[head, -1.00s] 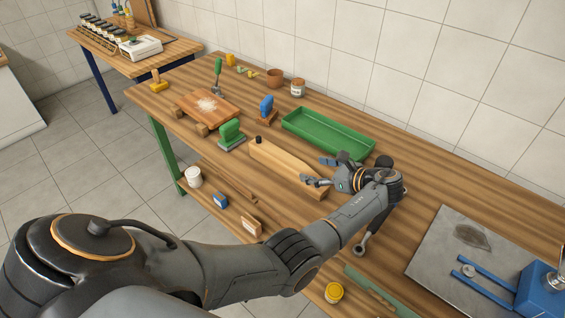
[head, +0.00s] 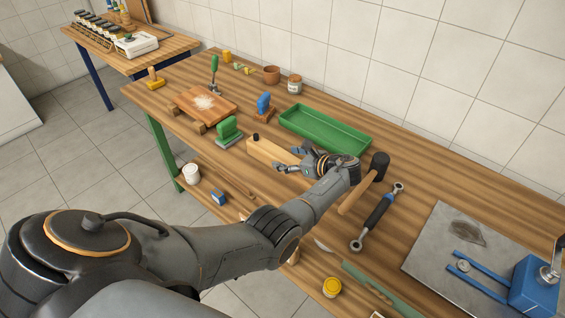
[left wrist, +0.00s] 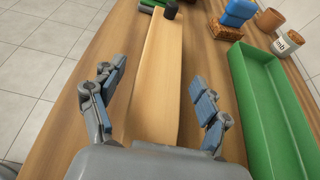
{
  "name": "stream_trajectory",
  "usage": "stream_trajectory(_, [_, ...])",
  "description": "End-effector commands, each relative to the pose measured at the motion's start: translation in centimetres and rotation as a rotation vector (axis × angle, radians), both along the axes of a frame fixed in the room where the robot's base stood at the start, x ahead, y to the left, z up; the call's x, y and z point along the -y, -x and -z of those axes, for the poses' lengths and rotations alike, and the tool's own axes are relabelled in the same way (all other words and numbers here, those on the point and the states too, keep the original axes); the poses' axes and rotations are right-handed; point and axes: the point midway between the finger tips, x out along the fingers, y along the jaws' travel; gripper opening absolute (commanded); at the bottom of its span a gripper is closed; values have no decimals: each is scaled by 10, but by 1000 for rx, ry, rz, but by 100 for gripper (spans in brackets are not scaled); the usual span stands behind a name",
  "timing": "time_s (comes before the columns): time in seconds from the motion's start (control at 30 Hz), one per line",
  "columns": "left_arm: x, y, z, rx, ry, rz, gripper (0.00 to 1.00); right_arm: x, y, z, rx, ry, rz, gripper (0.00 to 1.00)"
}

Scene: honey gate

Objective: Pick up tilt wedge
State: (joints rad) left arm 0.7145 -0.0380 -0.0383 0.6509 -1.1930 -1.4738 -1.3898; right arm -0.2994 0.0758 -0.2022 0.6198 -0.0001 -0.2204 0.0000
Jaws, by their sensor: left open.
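The tilt wedge seems to be the long pale wooden block (head: 266,150) on the workbench, with a small black knob (head: 256,137) at its far end. In the left wrist view the pale block (left wrist: 158,75) runs away from me between the fingers. My left gripper (head: 284,161) is open over the near part of the block and hides that end in the head view. In the left wrist view its fingers (left wrist: 152,90) are spread to either side of the block, with nothing held. I cannot tell how high they are above the bench. My right gripper is not in view.
A green tray (head: 326,142) lies close to the right of the block. A green-handled block (head: 228,130) and a blue-handled one (head: 264,103) stand beyond. A mallet (head: 362,184) and a wrench (head: 377,216) lie nearer, by my forearm.

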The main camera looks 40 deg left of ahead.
Motion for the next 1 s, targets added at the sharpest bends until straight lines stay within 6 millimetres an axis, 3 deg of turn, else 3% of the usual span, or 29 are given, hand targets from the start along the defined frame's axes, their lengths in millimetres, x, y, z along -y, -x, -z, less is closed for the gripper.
stream_trajectory(0.03, [0, 0, 0, 0, 0, 0, 75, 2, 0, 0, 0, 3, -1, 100])
stream_trajectory(0.07, [0, 0, 0, 0, 0, 0, 69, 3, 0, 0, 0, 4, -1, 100])
stream_trajectory(0.4, [0, 0, 0, 0, 0, 0, 0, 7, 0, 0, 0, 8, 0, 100])
stream_trajectory(0.77, [0, -1, -5, 3, -3, 0, 0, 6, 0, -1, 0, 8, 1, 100])
stream_trajectory(1.0, [0, -1, -31, 9, -2, 0, 0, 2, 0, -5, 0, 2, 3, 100])
